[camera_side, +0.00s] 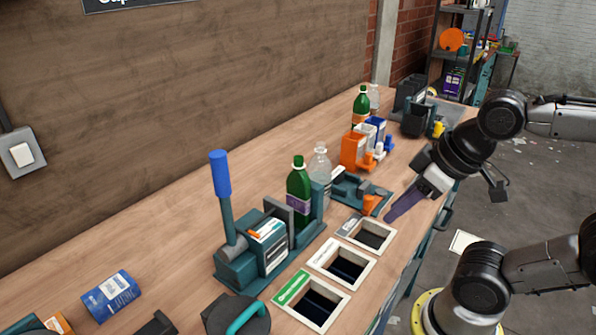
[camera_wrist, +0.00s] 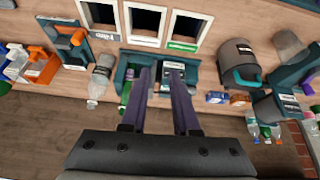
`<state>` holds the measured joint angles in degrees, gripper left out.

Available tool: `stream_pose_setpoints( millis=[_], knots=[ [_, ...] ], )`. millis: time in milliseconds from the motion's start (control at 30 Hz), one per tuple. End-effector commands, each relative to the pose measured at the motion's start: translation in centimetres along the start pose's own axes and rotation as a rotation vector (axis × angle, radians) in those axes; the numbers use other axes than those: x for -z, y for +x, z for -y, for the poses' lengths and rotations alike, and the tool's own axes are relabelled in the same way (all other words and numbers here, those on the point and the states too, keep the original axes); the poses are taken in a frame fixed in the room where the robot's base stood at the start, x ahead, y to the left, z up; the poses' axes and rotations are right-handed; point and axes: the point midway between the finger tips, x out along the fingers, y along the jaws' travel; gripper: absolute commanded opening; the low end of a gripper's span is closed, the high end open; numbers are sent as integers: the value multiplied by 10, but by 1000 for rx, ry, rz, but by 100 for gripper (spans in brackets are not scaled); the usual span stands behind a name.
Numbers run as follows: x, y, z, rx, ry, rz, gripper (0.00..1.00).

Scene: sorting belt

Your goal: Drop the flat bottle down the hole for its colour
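A green bottle (camera_side: 299,192) with a purple label stands upright at the teal press (camera_side: 240,270), which has a blue lever; in the wrist view the bottle (camera_wrist: 126,92) shows beside my left finger. A clear bottle (camera_side: 320,172) stands behind it. I cannot make out a flattened bottle. Three framed holes lie along the front edge: one with a green label (camera_side: 293,286), a middle one with a pale label (camera_side: 323,258), and one with a grey label (camera_side: 347,226). My gripper (camera_side: 391,215) is open and empty, right of the grey-labelled hole; its purple fingers (camera_wrist: 162,78) are apart.
A teal fixture with an orange part (camera_side: 372,203) sits between the holes and the orange, white and blue holders (camera_side: 353,150). A dark canister with a teal handle (camera_side: 238,314) stands front left.

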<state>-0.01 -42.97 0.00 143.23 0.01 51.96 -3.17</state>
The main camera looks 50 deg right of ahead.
Motion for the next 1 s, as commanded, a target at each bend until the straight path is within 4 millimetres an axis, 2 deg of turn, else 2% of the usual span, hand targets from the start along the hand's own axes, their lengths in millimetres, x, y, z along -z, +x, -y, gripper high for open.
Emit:
stream_pose_setpoints(
  millis=[33,167,367,500,667,867,1000],
  knots=[
    [-3,0,0,1,-45,13,40],
    [8,-16,0,3,-243,14,63],
    [63,-48,-7,18,-611,65,99],
    [112,-58,-16,49,-849,127,100],
    [170,-51,-31,110,-1076,200,100],
    [230,-16,-56,201,-1255,278,100],
    [259,21,-76,256,-1286,325,100]
  ],
)
